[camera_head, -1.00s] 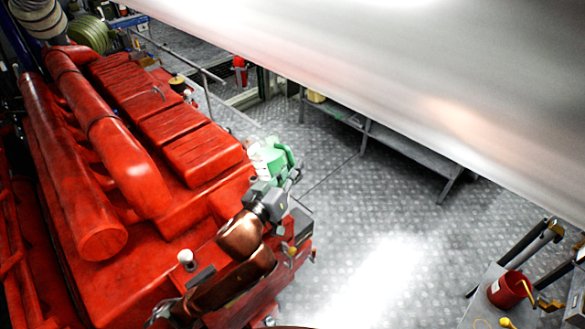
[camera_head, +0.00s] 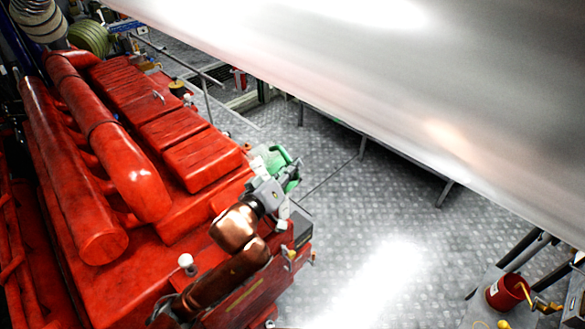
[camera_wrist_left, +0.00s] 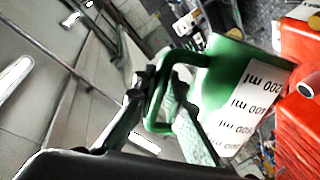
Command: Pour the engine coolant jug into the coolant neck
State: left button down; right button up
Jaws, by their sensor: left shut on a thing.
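The coolant jug (camera_head: 276,162) is green with a white graduated label, and it is held beside the right edge of the red engine. In the left wrist view the jug (camera_wrist_left: 224,66) is tilted, its printed scale running at a slant. My left gripper (camera_head: 268,192) is shut on the jug's handle; in the wrist view the fingers (camera_wrist_left: 162,108) close around the green handle loop. A white-topped neck (camera_head: 186,262) stands on the engine's near end, left of my arm; I cannot tell whether it is the coolant neck. The jug's mouth is hidden. My right gripper is not in view.
The red engine (camera_head: 120,215) with thick pipes fills the left side. A large pale metal surface (camera_head: 400,80) covers the upper right. A red pot (camera_head: 506,292) stands on a grey surface at lower right. The checkered floor (camera_head: 370,240) is clear.

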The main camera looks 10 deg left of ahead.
aim_at(273, 148)
pick_arm(q)
jog(key=shift+w+a+r+n+g+h, duration=0.15)
jog(key=shift+w+a+r+n+g, duration=0.1)
jog(key=shift+a+r+n, duration=0.35)
jog(key=shift+w+a+r+n+g+h, duration=0.2)
jog(key=shift+r+n, duration=0.1)
jog(key=shift+n, duration=0.5)
jog(key=shift+w+a+r+n, duration=0.4)
jog(key=shift+w+a+n, duration=0.05)
jog(key=shift+a+n, duration=0.25)
jog(key=shift+w+a+r+n, duration=0.1)
jog(key=shift+w+a+n, duration=0.05)
jog(key=shift+a+n, duration=0.15)
jog(key=shift+w+a+r+n+g+h, duration=0.25)
jog(key=shift+a+n, duration=0.15)
jog(key=shift+w+a+r+n, duration=0.3)
jog(key=shift+a+n, duration=0.1)
jog(key=shift+a, duration=0.1)
jog(key=shift+w+a+r+n+h, duration=0.2)
jog(key=shift+w+a+n, duration=0.15)
jog(key=shift+a, duration=0.15)
jog(key=shift+w+a+r+n+h, duration=0.25)
jog(key=shift+a+n, duration=0.1)
jog(key=shift+a, duration=0.1)
jog(key=shift+w+a+r+n, duration=0.15)
jog(key=shift+w+a+n, duration=0.15)
jog(key=shift+a+n, duration=0.15)
jog(key=shift+w+a+r+n+g, duration=0.2)
jog(key=shift+w+a+n+g, duration=0.1)
jog(key=shift+a, duration=0.15)
